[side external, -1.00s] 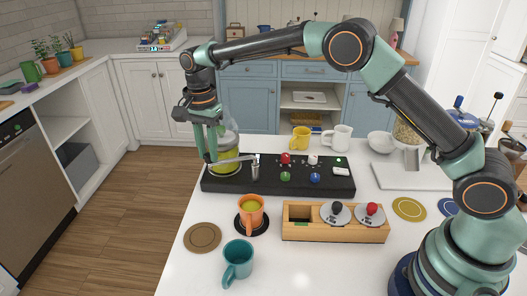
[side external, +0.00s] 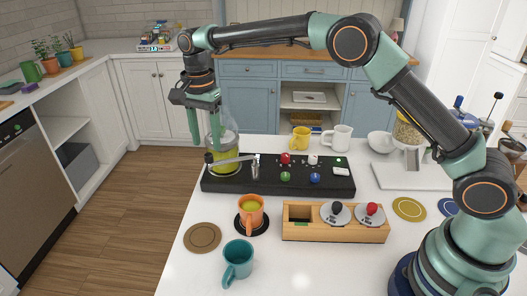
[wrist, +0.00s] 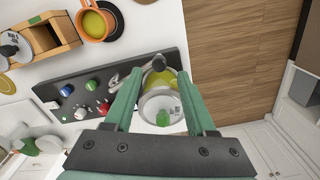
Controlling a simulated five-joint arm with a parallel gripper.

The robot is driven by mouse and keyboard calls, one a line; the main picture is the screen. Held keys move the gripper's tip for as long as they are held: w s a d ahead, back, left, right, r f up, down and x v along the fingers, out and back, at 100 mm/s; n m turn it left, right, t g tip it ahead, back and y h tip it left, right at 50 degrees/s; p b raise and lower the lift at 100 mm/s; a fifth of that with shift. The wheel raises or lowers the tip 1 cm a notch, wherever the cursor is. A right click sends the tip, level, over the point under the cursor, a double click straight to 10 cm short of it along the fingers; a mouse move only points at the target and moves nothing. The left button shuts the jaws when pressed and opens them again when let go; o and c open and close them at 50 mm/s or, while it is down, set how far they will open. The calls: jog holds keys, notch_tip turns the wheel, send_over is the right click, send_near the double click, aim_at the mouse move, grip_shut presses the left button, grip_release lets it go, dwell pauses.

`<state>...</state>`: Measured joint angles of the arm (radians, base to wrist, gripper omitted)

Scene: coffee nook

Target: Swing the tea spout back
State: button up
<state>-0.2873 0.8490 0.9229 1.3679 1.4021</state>
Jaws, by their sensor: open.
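The tea spout (side external: 232,160) is a thin silver arm with a dark knob (side external: 208,157) at its left end. It runs left from a short metal post (side external: 255,168) on the black panel, in front of the glass jar of yellow-green tea (side external: 226,152). In the wrist view the spout (wrist: 131,76) points at its dark knob (wrist: 158,62), which lies just beyond and between the fingertips. My gripper (side external: 206,143) is open and empty, above the knob at the panel's left end. It also shows in the wrist view (wrist: 160,75). No contact with the spout is visible.
The black panel (side external: 320,187) carries several coloured knobs. An orange cup of tea (side external: 250,213) stands on a dark coaster in front; a teal mug (side external: 238,262) is nearer. A wooden box (side external: 335,235) sits to the right. Open floor (side external: 125,205) lies left of the counter.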

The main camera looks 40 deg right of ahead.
notch_tip(320, 180, up, 9)
dwell(0.3)
jog(key=s+d+r+n+t, duration=0.3)
jog(key=s+d+r+n, duration=0.4)
jog(key=s+d, duration=0.35)
jog(key=s+d+f+n+t, duration=0.1)
jog(key=s+d+f+n, duration=0.1)
jog(key=s, duration=0.5)
jog(key=s+d+f+n+t, duration=0.1)
jog(key=s+d+f+n, duration=0.2)
jog(key=s+f, duration=0.2)
jog(key=shift+s+f+n+t, duration=0.3)
jog(key=shift+s+n, duration=0.1)
jog(key=shift+s, duration=0.5)
